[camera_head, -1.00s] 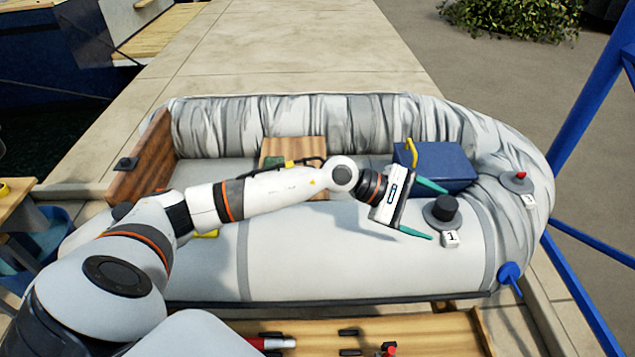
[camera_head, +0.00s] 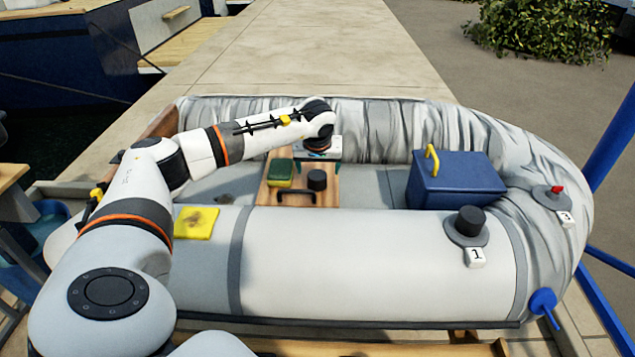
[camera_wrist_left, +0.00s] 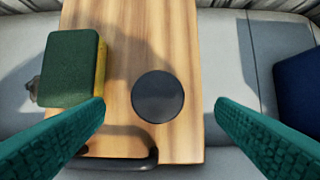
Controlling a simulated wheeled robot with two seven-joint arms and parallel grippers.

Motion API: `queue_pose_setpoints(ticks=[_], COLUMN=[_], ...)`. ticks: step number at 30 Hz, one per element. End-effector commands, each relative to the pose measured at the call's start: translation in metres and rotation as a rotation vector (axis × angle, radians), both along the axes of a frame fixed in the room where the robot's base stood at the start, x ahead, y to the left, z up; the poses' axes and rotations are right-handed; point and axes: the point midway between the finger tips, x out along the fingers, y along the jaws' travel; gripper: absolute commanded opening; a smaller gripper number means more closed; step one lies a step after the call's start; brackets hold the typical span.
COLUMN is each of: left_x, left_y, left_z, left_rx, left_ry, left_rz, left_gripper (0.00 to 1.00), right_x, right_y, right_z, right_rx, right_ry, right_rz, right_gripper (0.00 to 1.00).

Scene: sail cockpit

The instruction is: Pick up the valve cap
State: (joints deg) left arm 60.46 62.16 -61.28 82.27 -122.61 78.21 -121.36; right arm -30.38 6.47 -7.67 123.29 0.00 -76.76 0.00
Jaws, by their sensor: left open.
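A black round cap (camera_head: 317,180) stands on the wooden seat board (camera_head: 268,193) inside the grey inflatable boat. I take it to be the valve cap. It shows from above as a dark disc in the left wrist view (camera_wrist_left: 158,97). My left gripper (camera_head: 320,155) is just behind and above it in the head view, pointing down. In the wrist view its two teal fingers (camera_wrist_left: 160,105) are spread wide, with the cap between them in the picture, untouched. The fingertips are mostly hidden in the head view. My right gripper does not show.
A green and yellow sponge (camera_head: 280,172) lies left of the cap; a black handle (camera_head: 296,193) is in front. A blue box (camera_head: 455,182) stands to the right. Valve 1 (camera_head: 468,228) with a black top and valve 3 (camera_head: 555,196) with a red top sit on the tube.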

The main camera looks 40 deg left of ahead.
Motion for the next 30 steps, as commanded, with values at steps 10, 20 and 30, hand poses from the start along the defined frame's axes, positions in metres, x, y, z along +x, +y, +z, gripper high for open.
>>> queue_pose_setpoints(ticks=[10, 20, 30], left_x=[0.012, 0.015, 0.015], left_y=[0.015, 0.017, 0.017], left_z=[-0.041, -0.049, -0.048], left_rx=[-0.002, -0.001, -0.002], left_ry=[0.001, -0.001, -0.001], left_rz=[0.002, 0.001, 0.000], left_gripper=[0.79, 0.79, 0.28], right_x=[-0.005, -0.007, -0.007], right_y=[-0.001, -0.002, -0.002], right_z=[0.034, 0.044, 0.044], right_rx=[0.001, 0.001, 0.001], right_ry=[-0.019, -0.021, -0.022], right_rz=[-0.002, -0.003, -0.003], right_gripper=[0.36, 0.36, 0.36])
